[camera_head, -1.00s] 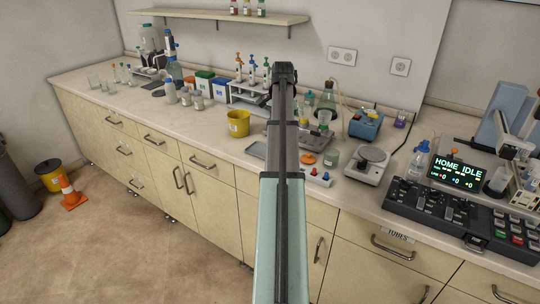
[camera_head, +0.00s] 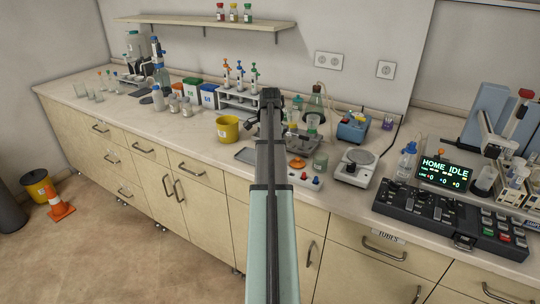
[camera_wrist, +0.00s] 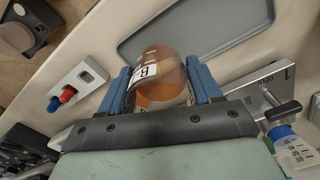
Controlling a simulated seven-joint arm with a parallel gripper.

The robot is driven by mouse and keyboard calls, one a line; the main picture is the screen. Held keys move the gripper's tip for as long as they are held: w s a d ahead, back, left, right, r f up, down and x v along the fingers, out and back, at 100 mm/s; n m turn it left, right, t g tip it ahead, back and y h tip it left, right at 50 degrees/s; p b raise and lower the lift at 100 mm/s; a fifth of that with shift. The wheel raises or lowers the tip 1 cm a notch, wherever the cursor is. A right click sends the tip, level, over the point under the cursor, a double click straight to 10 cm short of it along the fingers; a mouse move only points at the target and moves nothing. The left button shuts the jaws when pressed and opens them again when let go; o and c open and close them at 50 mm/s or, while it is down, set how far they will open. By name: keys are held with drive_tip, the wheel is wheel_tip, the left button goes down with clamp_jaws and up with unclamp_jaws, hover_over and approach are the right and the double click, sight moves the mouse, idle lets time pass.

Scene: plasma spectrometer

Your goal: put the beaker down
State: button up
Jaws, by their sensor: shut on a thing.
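In the wrist view, my gripper (camera_wrist: 162,88) has its two blue fingers closed on either side of a clear, rounded beaker (camera_wrist: 160,60) with a white label showing a "B". Orange-brown colour shows in or through the glass; I cannot tell which. In the head view, my gripper (camera_head: 270,97) is at the far end of my arm, over the bench right of the yellow bucket (camera_head: 228,129). My own arm hides the held beaker there. I cannot tell whether the beaker's base touches anything.
A flat grey tray (camera_wrist: 130,47) lies beside the beaker. A small box with red and blue knobs (camera_wrist: 83,76) is to its left. In the head view, a tube rack (camera_head: 238,97), a glass flask (camera_head: 315,104) and a scale-like device (camera_head: 355,167) stand around. Bare bench lies left of the bucket.

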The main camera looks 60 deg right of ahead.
drive_tip(key=shift+f, duration=1.55)
drive_tip(key=shift+f, duration=0.15)
drive_tip(key=o, duration=1.2)
drive_tip(key=shift+c, duration=0.2)
wheel_tip(320, 180, up, 12)
drive_tip(key=shift+r, duration=0.2)
